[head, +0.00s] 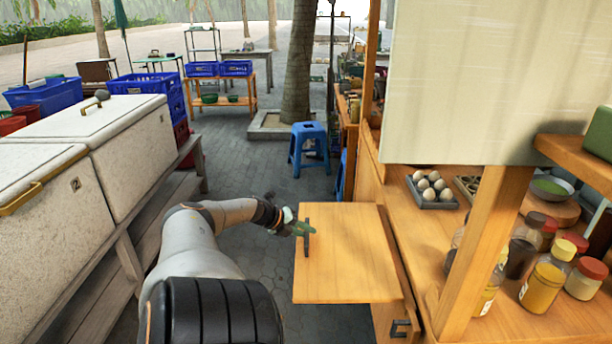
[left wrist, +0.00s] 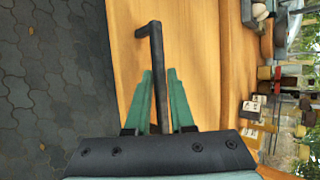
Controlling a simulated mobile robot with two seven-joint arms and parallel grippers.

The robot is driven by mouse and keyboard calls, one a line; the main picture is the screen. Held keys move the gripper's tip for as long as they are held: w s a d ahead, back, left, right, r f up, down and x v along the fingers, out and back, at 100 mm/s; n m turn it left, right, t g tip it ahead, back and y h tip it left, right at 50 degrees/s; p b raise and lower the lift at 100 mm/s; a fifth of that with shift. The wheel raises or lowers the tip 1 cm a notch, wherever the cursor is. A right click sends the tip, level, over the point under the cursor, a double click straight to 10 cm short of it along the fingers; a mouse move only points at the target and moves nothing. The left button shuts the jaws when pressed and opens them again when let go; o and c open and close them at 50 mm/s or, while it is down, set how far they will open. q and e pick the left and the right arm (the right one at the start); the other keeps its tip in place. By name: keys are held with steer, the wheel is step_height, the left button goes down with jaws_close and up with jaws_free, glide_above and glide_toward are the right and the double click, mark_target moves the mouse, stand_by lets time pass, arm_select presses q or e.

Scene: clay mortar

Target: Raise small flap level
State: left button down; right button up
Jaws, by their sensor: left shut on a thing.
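The small flap (head: 350,265) is a plain wooden board at the left side of the stall counter. It looks about level in the head view, its right edge beside the counter. A dark handle (head: 307,240) stands near its left edge. In the left wrist view the flap (left wrist: 205,70) fills the middle, with the dark bar of the handle (left wrist: 156,50) across it. My left gripper (head: 299,228) is at the flap's left edge. Its green fingers (left wrist: 160,95) are shut on the handle, one on each side. My right gripper is in neither view.
The stall counter (head: 420,255) on the right holds a tray of eggs (head: 432,188) and several jars (head: 541,288). A wooden post (head: 484,255) rises from it. White cool boxes (head: 60,215) stand left. A blue stool (head: 308,147) stands beyond the flap on open paving.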

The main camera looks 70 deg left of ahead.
arm_select(q)
steer(key=shift+w+d+r, duration=0.1)
steer(key=shift+w+r, duration=0.35)
steer(key=shift+w, duration=0.05)
steer(key=c, duration=0.8)
jaws_free()
steer(key=shift+w+f, duration=0.1)
steer(key=shift+c, duration=0.2)
steer(key=shift+f, duration=0.1)
steer(key=shift+s, duration=0.2)
steer(key=shift+f, duration=0.1)
steer(key=p+v, duration=0.6)
steer(key=v, duration=0.6)
steer(key=shift+s+r+p, duration=0.2)
steer(key=shift+p, duration=0.15)
